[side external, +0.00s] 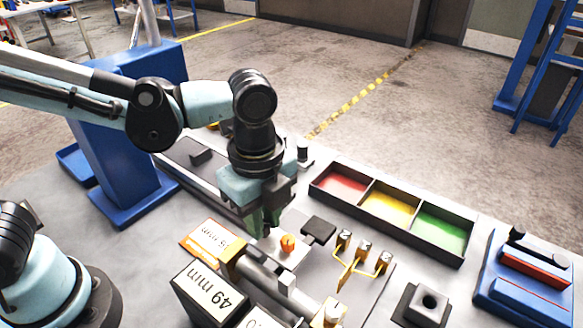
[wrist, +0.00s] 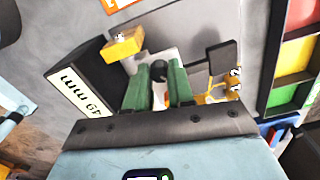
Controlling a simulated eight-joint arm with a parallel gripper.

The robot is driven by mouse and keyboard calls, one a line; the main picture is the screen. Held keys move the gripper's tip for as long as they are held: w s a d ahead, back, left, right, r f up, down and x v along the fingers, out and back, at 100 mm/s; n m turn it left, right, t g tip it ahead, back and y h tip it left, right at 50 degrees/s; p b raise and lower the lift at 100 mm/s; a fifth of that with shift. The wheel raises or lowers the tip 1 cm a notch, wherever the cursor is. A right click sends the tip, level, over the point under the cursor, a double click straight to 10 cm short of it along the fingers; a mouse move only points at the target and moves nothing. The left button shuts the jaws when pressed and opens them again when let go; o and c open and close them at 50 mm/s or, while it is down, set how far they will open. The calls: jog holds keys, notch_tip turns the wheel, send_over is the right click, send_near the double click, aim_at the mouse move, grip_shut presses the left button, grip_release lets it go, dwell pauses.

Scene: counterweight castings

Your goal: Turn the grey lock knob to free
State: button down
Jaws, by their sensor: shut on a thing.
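My gripper (side external: 262,230) points down at the fixture on the bench, with its green fingers just left of a small orange knob (side external: 288,243). In the wrist view the two green fingers (wrist: 164,76) stand close together around a dark grey round piece (wrist: 159,70), which looks like the grey lock knob. The fingers are shut on it. They hide much of the knob, so its turned position cannot be told. In the side external view the knob is hidden behind the fingers.
A tray (side external: 412,242) with red, yellow and green compartments lies to the right. A yellow three-armed part (side external: 352,268) and a black plate (side external: 318,230) are close by on the right.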

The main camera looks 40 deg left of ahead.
jog(key=n, duration=0.5)
jog(key=shift+n, duration=0.3)
jog(key=n, duration=0.5)
jog(key=shift+n, duration=0.3)
jog(key=c, duration=1)
grip_release()
jog(key=shift+r, duration=0.15)
notch_tip(320, 180, up, 12)
jog(key=shift+f, duration=0.1)
